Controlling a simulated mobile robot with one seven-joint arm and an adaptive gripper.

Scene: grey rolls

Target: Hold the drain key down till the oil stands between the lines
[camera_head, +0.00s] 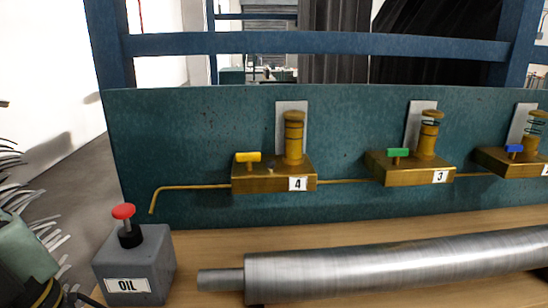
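Brass block 4 (273,178) is fixed to a teal panel, with a yellow key (248,157) on its top left. A brass-coloured cylinder (293,138) stands upright on it before a pale plate (283,107). Block 3 (411,172) has a green key (398,153) and a cylinder (427,140) with a dark coil near its top. The right-hand block (508,160) has a blue key (514,148) and a similar coil; its label is cut off. I cannot make out level lines or tell which key is the drain key.
A grey box labelled OIL (135,265) with a red knob (123,211) stands at lower left. A thin brass pipe (190,187) bends down left of block 4. A long grey roll (400,265) lies across the front. Wooden surface (215,240) shows between.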

